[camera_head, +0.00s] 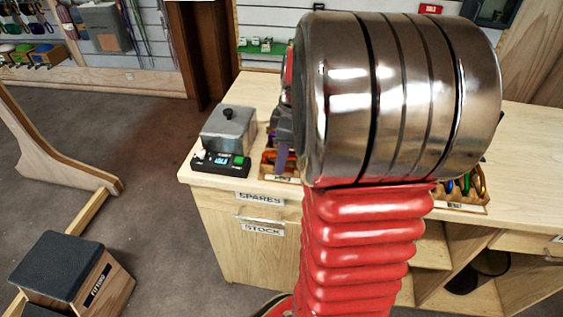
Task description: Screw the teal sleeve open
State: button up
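No teal sleeve can be made out. My own arm, a large chrome cylinder above red bellows, fills the middle and right and hides much of the counter. A grey, finger-like part of my gripper (283,135) shows at the cylinder's left edge, over the left wooden tray (282,178). The rest of my gripper is hidden, so its opening and anything in it cannot be seen. The left tray holds orange and purple gear, mostly covered. A right wooden tray (462,207) holds several coloured carabiners, partly hidden by my arm.
On the wooden counter (207,175), a grey lidded box (228,130) stands behind a small black device with a display (221,163). Drawers below read SPARES and STOCK. A dark-topped step box (62,266) stands on the floor at lower left. Open floor lies between.

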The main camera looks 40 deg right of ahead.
jog(key=shift+f, duration=0.65)
jog(key=shift+w+d, duration=0.45)
jog(key=shift+d, duration=0.15)
jog(key=shift+r, duration=0.1)
jog(key=shift+a+r, duration=0.1)
jog(key=shift+r, duration=1.25)
jog(key=shift+s+a, duration=0.4)
jog(key=shift+a, duration=0.15)
dwell(0.3)
